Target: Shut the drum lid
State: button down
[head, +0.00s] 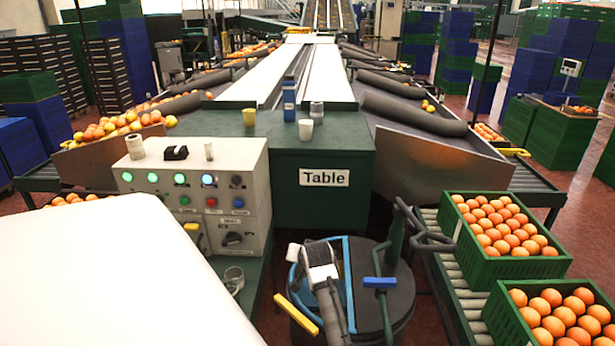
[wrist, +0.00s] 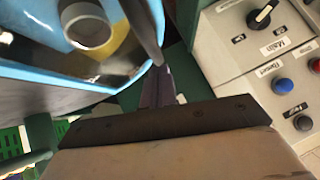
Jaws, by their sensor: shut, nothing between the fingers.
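The drum (head: 402,296) stands at the bottom centre in the head view, dark and round with a blue handle (head: 380,282) on top. A light-blue edge (head: 347,280) runs along its left part. How far its lid is open is unclear. In the wrist view a light-blue rim (wrist: 30,78) curves around an opening with a grey cylinder (wrist: 88,30) inside. My gripper (wrist: 158,88) has its dark fingers together and empty, beside this rim, between it and the control box. Contact with the rim cannot be told. I cannot pick out my fingertips in the head view.
The control box (head: 240,175) stands left of the drum; its side also fills the right of the wrist view (wrist: 235,75). A green table (head: 345,165) is behind. A roller conveyor (head: 452,285) with green orange-filled crates (head: 480,262) runs to the right. A glass (head: 233,276) stands near the box.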

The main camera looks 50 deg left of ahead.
jog(key=shift+s+a+f, duration=0.1)
jog(key=shift+s+f, duration=0.1)
jog(key=shift+f, duration=0.15)
jog(key=shift+s+f, duration=0.1)
jog(key=shift+f, duration=0.05)
jog(key=s+d+r, duration=0.2)
jog(key=d+r, duration=0.4)
jog(key=r, duration=0.5)
jog(key=shift+s+d+r+p, duration=0.25)
jog(key=shift+s+d+p, duration=0.05)
jog(key=shift+d+p, duration=0.05)
